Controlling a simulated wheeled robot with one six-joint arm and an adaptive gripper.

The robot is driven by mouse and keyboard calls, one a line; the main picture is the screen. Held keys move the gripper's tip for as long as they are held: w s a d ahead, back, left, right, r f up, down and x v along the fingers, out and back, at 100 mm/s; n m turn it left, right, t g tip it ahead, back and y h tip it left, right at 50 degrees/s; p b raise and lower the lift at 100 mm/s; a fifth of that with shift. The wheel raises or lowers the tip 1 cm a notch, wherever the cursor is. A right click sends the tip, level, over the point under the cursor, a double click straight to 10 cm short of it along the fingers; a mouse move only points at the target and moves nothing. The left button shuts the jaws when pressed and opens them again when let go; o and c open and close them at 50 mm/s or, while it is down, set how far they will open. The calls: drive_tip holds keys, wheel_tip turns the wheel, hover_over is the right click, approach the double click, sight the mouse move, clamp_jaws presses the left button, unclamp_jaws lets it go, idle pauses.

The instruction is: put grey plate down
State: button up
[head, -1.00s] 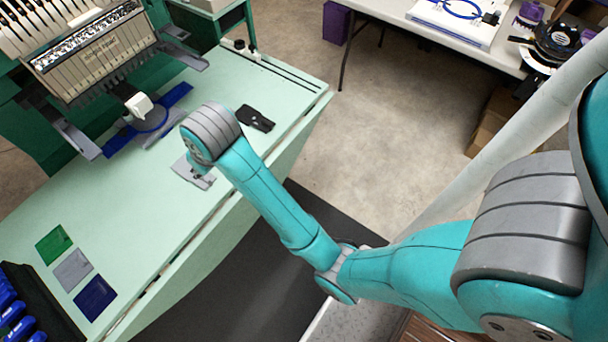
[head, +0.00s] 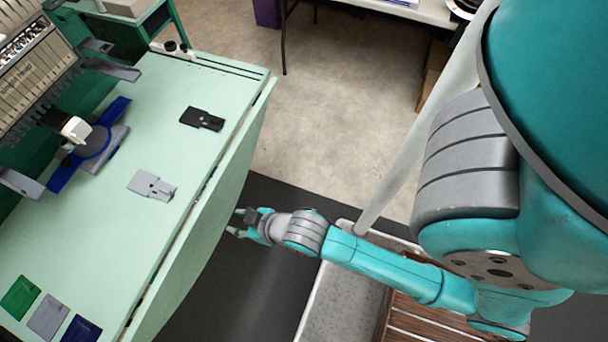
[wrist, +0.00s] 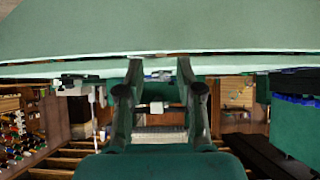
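A grey plate (head: 152,185) lies flat on the pale green table (head: 120,235), with nothing touching it. It has a narrower tab on its right side. My gripper (head: 237,222) is off the table's long edge, to the right of the plate and apart from it. Its fingers are spread with nothing between them. In the wrist view my gripper (wrist: 160,70) also shows two separated fingers, with the table edge (wrist: 160,62) across the upper part. I cannot make out the plate there.
A black plate (head: 202,118) of similar shape lies farther back on the table. Green (head: 20,298), grey (head: 48,317) and blue (head: 82,330) squares lie at lower left. An embroidery machine (head: 45,85) stands at the left. Bare floor (head: 325,110) lies beyond the table.

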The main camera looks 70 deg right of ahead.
drive_tip(key=s+r+t, duration=0.2)
drive_tip(key=s+r, duration=0.3)
drive_tip(key=s, duration=0.5)
drive_tip(key=s+r+t, duration=0.2)
drive_tip(key=s+r, duration=0.4)
drive_tip(key=s, duration=0.4)
drive_tip(key=shift+s+t, duration=0.25)
drive_tip(key=shift+t, duration=0.05)
